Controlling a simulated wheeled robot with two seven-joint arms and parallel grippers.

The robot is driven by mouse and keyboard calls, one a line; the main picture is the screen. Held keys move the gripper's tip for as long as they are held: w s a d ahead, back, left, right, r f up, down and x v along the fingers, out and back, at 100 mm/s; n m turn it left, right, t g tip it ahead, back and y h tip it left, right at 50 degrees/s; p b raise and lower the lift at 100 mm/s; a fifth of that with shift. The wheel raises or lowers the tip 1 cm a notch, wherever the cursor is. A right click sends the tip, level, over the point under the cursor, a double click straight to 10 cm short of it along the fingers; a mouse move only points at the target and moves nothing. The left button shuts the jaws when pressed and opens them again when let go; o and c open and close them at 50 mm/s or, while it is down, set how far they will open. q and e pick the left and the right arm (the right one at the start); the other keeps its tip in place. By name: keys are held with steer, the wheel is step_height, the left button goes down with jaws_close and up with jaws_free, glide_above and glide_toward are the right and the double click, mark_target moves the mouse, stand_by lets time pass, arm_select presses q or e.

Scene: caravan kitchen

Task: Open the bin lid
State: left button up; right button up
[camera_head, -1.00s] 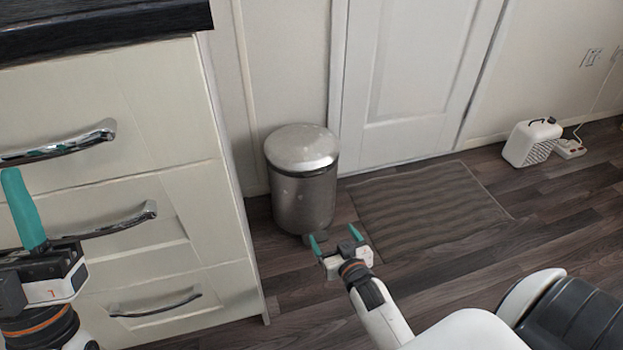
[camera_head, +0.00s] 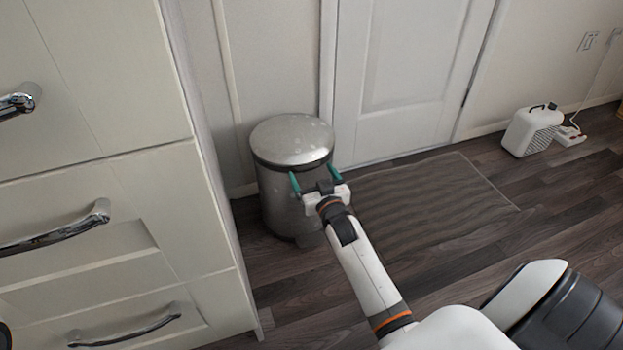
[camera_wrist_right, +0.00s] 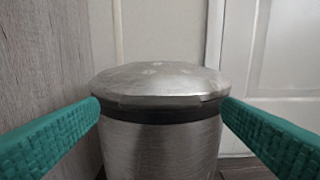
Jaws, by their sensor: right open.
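The bin (camera_head: 277,200) is a round brushed-metal can standing upright on the floor by the wall. Its slightly domed lid (camera_head: 291,138) is closed. My right gripper (camera_head: 314,178) is open and empty, in front of the bin's upper body just below the lid rim. In the right wrist view the lid (camera_wrist_right: 158,80) is centred between the two teal fingertips (camera_wrist_right: 160,104), with a dark band under its rim. I cannot tell whether the fingers touch the bin. My left gripper is out of the head view.
A cream drawer unit (camera_head: 110,190) with metal handles stands left of the bin. A white door (camera_head: 405,80) is behind, with a ribbed mat (camera_head: 430,205) before it. The floor between is clear.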

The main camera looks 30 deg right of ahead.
steer(key=shift+w+d, duration=0.15)
steer(key=shift+w, duration=0.5)
